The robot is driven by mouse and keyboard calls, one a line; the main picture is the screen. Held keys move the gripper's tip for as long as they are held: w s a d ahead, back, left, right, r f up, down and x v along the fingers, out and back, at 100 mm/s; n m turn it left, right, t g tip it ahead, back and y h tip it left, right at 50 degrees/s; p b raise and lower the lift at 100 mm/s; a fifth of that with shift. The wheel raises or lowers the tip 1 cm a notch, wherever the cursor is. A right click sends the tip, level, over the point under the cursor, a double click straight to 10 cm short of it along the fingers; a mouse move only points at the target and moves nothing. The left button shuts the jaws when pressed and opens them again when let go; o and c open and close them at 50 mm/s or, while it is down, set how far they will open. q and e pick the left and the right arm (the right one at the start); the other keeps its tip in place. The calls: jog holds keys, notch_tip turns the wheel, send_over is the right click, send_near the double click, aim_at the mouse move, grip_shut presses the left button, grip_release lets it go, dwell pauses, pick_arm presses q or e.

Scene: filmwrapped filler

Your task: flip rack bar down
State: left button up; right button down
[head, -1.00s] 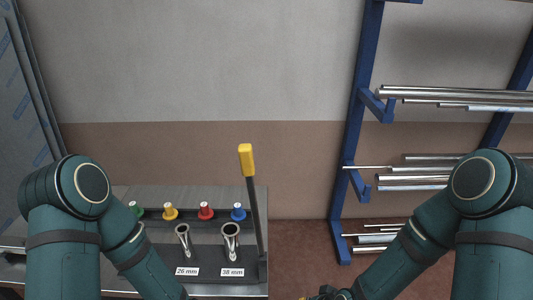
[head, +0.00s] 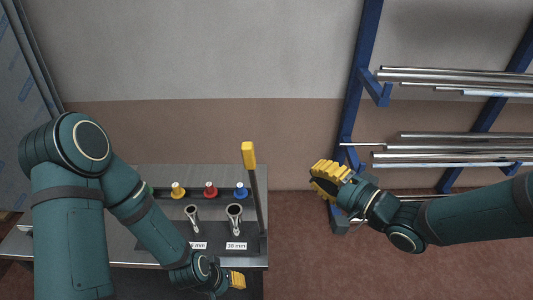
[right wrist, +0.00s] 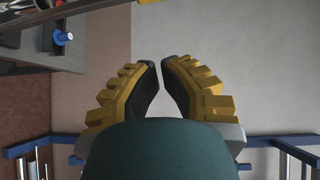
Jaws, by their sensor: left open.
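A blue rack (head: 355,95) stands against the wall at the right, with steel bars (head: 450,78) on its upper arms and more bars (head: 430,152) on the level below. I cannot tell which bar is hinged. My right gripper (head: 318,182) is in front of the rack's left upright, empty. In the right wrist view its yellow fingers (right wrist: 160,65) stand slightly apart, with wall showing between them. Whether it touches the rack is unclear. My left gripper (head: 238,280) is open, low at the bench's front edge, away from the rack.
A bench (head: 150,180) at the left carries yellow, red and blue knobs, two metal sockets and a lever with a yellow handle (head: 248,155). A blue knob (right wrist: 62,38) also shows in the right wrist view. The floor between bench and rack looks clear.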

jog(key=s+a+b+x, duration=0.2)
jog(key=x, duration=1)
jog(key=shift+w+a+f, duration=0.25)
jog(key=shift+w, duration=0.05)
jog(key=shift+a, duration=0.1)
